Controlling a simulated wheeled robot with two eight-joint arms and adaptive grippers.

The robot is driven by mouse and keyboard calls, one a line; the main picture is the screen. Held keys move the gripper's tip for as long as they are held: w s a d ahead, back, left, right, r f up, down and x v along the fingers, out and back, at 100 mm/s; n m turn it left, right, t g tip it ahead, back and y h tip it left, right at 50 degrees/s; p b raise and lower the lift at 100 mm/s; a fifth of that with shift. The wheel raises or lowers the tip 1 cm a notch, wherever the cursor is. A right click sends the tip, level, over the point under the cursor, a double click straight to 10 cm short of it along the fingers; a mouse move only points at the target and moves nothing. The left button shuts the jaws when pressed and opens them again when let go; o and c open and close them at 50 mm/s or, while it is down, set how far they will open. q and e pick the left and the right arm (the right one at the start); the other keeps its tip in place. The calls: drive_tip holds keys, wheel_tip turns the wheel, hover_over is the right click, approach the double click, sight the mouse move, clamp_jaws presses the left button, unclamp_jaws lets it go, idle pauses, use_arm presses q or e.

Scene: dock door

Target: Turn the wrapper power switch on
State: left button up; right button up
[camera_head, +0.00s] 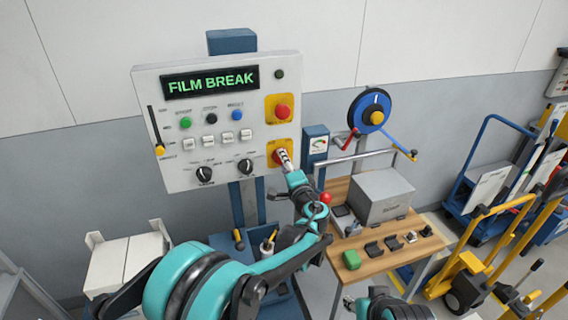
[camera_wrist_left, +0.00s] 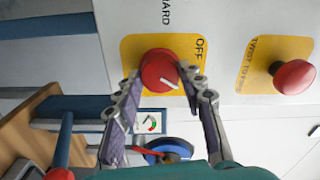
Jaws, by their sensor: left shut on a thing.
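The wrapper control panel (camera_head: 225,115) stands upright with a green "FILM BREAK" display (camera_head: 210,82). At its lower right is a red rotary switch on a yellow plate (camera_head: 271,151). In the left wrist view the red switch knob (camera_wrist_left: 160,72) has a white pointer mark, and "OFF" is printed on its yellow plate. My left gripper (camera_head: 284,160) is at this switch, and its fingers (camera_wrist_left: 161,82) are shut on either side of the knob. The head view mostly hides the knob behind the gripper.
A red emergency button (camera_head: 282,111) sits above the switch; it also shows in the left wrist view (camera_wrist_left: 294,76). A wooden table (camera_head: 385,262) with a grey box (camera_head: 382,196) stands right of the panel. A blue wheel (camera_head: 370,111) stands behind it. Trolleys fill the right side.

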use_arm(q)
drive_tip(key=shift+m, duration=1)
drive_tip(key=o, duration=1.2)
drive_tip(key=shift+c, duration=0.2)
drive_tip(key=v, duration=1.2)
